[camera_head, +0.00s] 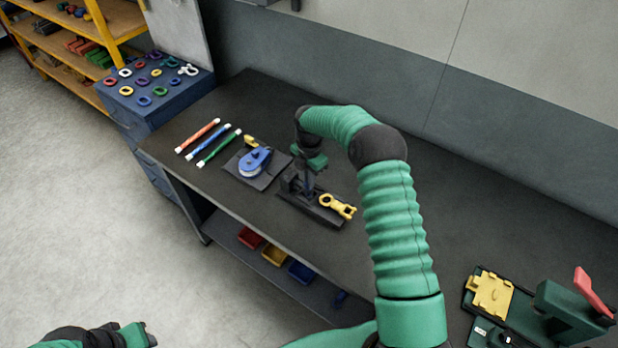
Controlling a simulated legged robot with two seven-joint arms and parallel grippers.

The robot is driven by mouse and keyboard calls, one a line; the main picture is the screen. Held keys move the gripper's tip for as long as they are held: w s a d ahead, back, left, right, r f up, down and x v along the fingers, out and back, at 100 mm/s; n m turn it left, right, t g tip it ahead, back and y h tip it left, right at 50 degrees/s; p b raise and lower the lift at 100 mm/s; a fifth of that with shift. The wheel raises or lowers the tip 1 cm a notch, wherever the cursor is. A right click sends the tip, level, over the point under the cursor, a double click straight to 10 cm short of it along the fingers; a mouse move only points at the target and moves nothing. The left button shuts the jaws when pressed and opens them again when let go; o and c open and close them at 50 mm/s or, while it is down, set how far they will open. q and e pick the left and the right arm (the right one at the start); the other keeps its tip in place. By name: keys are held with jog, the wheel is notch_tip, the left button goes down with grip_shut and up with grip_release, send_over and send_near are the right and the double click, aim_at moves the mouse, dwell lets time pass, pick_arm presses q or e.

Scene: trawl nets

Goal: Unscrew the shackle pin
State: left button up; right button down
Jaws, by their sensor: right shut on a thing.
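My right arm reaches over the dark bench, and its gripper (307,188) points down onto a black fixture (324,213). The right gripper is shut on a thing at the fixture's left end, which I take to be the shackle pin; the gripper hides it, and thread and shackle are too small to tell. A yellow fitting with a round eye (327,199) lies at the fixture's right end, apart from the gripper. My left gripper (148,336) is low at the bottom left, away from the bench; its jaws are too unclear to tell.
A blue cabinet (165,118) bears coloured rings. A green device with a red lever (588,292) stands at right. The bench's back middle is clear.

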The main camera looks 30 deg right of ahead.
jog(key=n, duration=0.4)
jog(key=shift+s+a+f+n, duration=0.15)
jog(key=shift+f+n, duration=0.05)
jog(key=shift+n, duration=0.1)
jog(key=shift+n+p, duration=0.45)
jog(key=shift+n, duration=1.35)
jog(key=c, duration=1.5)
grip_release()
